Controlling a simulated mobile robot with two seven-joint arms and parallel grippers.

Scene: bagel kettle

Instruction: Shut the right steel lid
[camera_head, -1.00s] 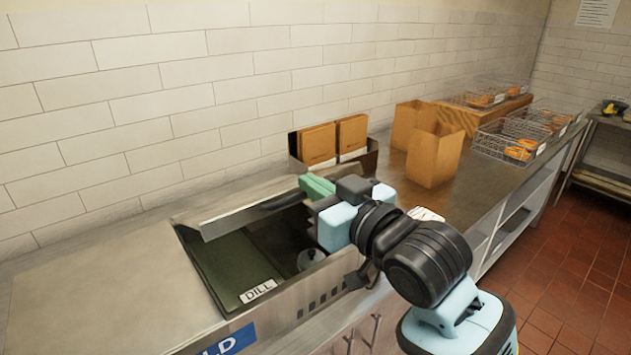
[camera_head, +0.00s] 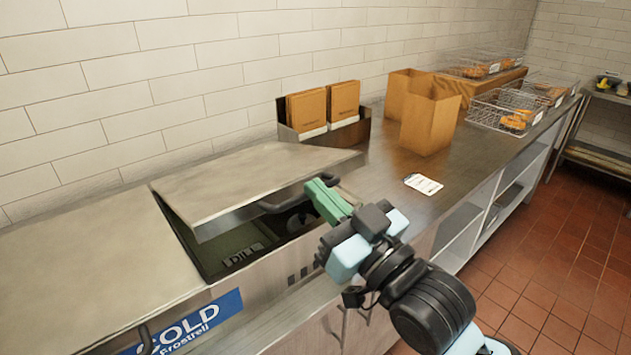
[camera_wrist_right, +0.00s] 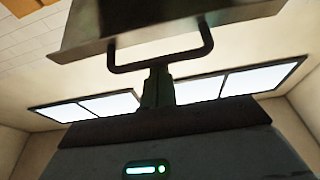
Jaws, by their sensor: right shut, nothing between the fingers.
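The right steel lid (camera_head: 250,180) is tilted, partly down over the open well (camera_head: 215,250), with its front edge raised above the rim. Its dark bar handle (camera_head: 300,195) is on the front edge. My right gripper (camera_head: 316,187) is shut and empty, its green fingers at the right end of the handle. In the right wrist view the fingers (camera_wrist_right: 158,76) are right at the handle (camera_wrist_right: 125,68), with the lid (camera_wrist_right: 165,25) above; whether they touch is hard to tell. My left gripper is not in view.
The left lid (camera_head: 75,275) lies flat beside the well. A "COLD" sign (camera_head: 190,325) is on the counter front. A holder with brown packets (camera_head: 325,108) stands behind the lid; paper bags (camera_head: 430,120) and wire baskets (camera_head: 505,112) stand to the right. A white card (camera_head: 423,184) lies on the counter.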

